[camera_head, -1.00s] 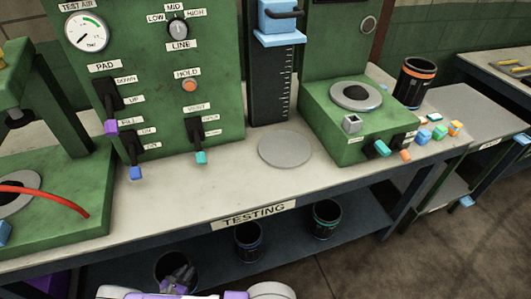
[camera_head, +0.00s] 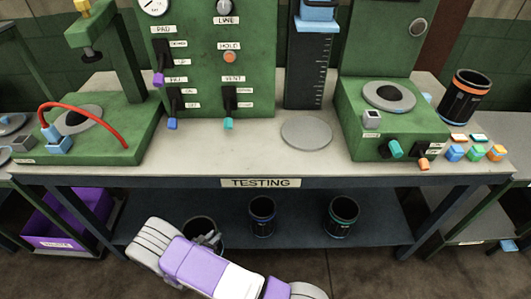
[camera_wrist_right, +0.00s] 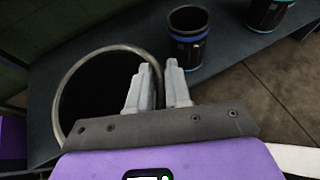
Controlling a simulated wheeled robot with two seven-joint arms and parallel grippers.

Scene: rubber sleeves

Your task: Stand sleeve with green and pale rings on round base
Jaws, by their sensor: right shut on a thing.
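Three dark sleeves stand on the lower shelf. The right one (camera_head: 342,217) has a green ring, and the middle one (camera_head: 262,217) has a blue ring. My right gripper (camera_head: 208,238) is at the left one (camera_head: 199,226), whose rings are hidden. In the right wrist view its fingers (camera_wrist_right: 159,68) are closed on the wall at the rim of this open sleeve (camera_wrist_right: 66,85). The blue-ringed sleeve (camera_wrist_right: 188,40) stands apart beside it. A round grey disc (camera_head: 307,132) lies on the bench under the scale, bare. My left gripper is out of view.
A sleeve with an orange ring (camera_head: 463,97) stands on the bench at right. Green machines (camera_head: 350,125) and a tall scale column (camera_head: 305,75) line the back. The bench top's edge (camera_head: 200,171) overhangs the shelf. Coloured blocks (camera_head: 476,153) lie at right.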

